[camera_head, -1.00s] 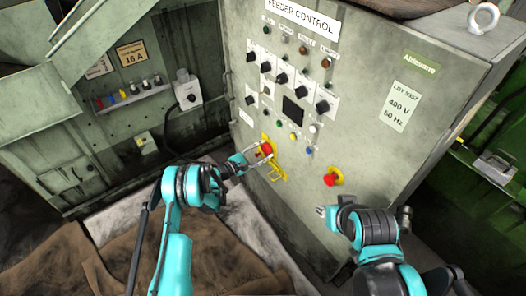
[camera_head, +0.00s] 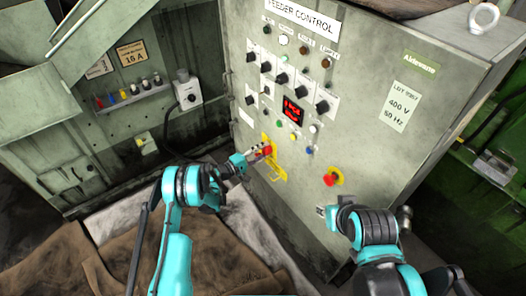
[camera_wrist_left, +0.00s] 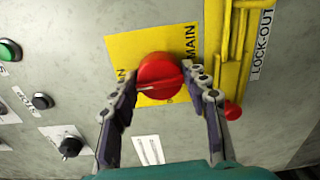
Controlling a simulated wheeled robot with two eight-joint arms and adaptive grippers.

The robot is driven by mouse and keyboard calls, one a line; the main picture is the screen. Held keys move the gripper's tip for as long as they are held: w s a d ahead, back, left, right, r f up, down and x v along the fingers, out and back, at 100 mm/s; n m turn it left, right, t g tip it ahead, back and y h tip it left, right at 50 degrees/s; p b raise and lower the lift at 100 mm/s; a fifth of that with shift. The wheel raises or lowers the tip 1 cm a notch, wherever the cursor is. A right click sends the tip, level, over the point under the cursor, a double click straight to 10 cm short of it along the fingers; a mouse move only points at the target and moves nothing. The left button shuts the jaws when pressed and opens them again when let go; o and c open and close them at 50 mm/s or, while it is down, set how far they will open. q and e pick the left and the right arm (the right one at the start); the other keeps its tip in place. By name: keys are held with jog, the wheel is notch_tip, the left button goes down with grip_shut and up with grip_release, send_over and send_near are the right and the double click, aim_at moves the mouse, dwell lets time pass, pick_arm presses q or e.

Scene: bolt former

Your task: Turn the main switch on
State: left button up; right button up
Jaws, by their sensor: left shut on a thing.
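The main switch is a red knob on a yellow plate marked MAIN. In the head view the knob (camera_head: 267,150) sits low on the left of the grey control cabinet's front. In the left wrist view the knob (camera_wrist_left: 160,76) lies between the fingertips, its ridge running roughly across the picture. My left gripper (camera_head: 258,152) is at the knob, its fingers (camera_wrist_left: 166,92) on either side of it and shut on it. My right gripper (camera_head: 323,211) is in front of the lower cabinet, apart from it; its finger opening is unclear.
A yellow lock-out bracket (camera_wrist_left: 236,60) stands right beside the switch plate. A red emergency button (camera_head: 331,180) is lower right on the cabinet. Black selector knobs and lamps fill the panel above, around a display lit red (camera_head: 292,110).

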pick_arm(q)
jog(key=shift+m, duration=0.5)
jog(key=o, duration=1.2)
jog(key=shift+c, duration=0.2)
jog(key=v, duration=1.2)
